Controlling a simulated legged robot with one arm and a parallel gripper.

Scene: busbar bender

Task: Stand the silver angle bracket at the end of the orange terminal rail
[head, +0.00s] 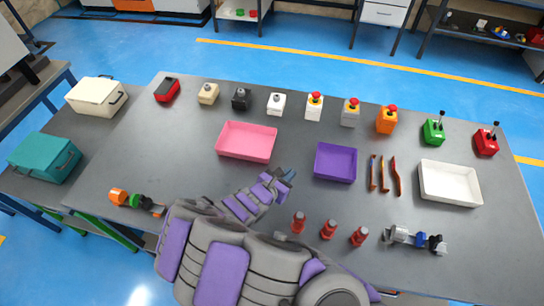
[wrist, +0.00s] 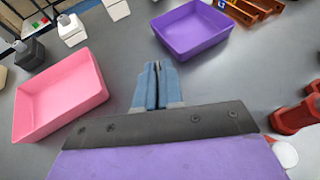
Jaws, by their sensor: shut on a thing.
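My gripper (head: 287,175) is over the middle of the grey table, between the pink tray and the purple tray. Its blue fingers (wrist: 154,72) are closed together in the wrist view, with a thin dark grey sliver between them that is too small to identify. I cannot make out the silver angle bracket clearly in either view. A rail assembly at the table's front left has an orange end block (head: 118,197), green and black blocks, and an orange strip; it looks like the orange terminal rail.
The pink tray (head: 247,142), purple tray (head: 336,162) and white tray (head: 450,184) stand on the table (head: 110,165). Red insulators (head: 329,229) stand in front of my arm. A second rail assembly (head: 421,239) is front right. Button boxes line the back.

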